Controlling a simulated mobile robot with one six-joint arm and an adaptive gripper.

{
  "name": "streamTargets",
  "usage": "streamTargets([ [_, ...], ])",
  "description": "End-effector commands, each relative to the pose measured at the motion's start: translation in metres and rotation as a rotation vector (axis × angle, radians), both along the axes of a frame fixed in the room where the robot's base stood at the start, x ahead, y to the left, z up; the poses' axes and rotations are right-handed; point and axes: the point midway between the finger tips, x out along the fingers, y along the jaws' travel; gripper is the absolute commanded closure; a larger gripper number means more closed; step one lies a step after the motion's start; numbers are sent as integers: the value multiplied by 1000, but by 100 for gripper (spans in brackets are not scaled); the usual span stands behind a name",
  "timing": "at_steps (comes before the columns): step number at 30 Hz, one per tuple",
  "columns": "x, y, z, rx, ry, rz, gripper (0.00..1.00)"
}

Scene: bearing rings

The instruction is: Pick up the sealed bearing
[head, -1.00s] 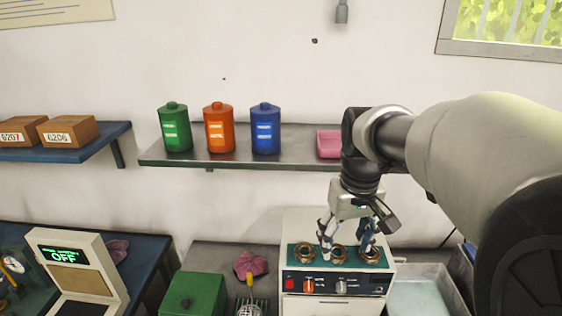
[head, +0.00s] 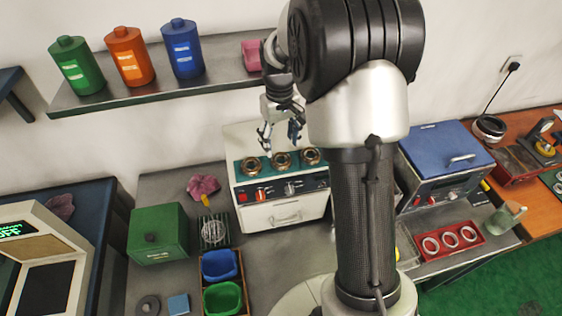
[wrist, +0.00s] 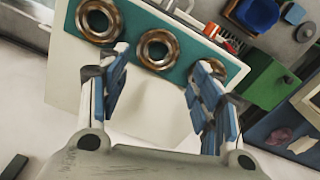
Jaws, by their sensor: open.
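Three bronze-coloured bearing rings lie in a row on a teal mat (head: 240,163) on top of a white cabinet: left (head: 252,165), middle (head: 281,160) and right (head: 311,156). I cannot tell which one is sealed. My gripper (head: 280,137) is open and empty, close to the left and middle rings in the head view. In the wrist view my gripper (wrist: 162,75) has its blue-padded fingers spread, with one ring (wrist: 158,50) showing between them and another ring (wrist: 98,20) beyond the left finger. A third ring is partly hidden behind the right finger.
The cabinet front (head: 284,217) has knobs and a red button. A red tray (head: 476,244) with three pale rings stands at right, below a blue-topped machine (head: 440,150). A green box (head: 158,235) stands at left. A shelf (head: 150,92) with canisters hangs behind.

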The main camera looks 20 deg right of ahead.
Motion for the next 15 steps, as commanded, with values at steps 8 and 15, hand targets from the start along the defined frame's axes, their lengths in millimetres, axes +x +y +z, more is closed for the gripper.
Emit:
streamTargets([
  [8,-1,-1,-22,0,1,-1,41],
  [15,-3,-3,-57,1,2,0,41],
])
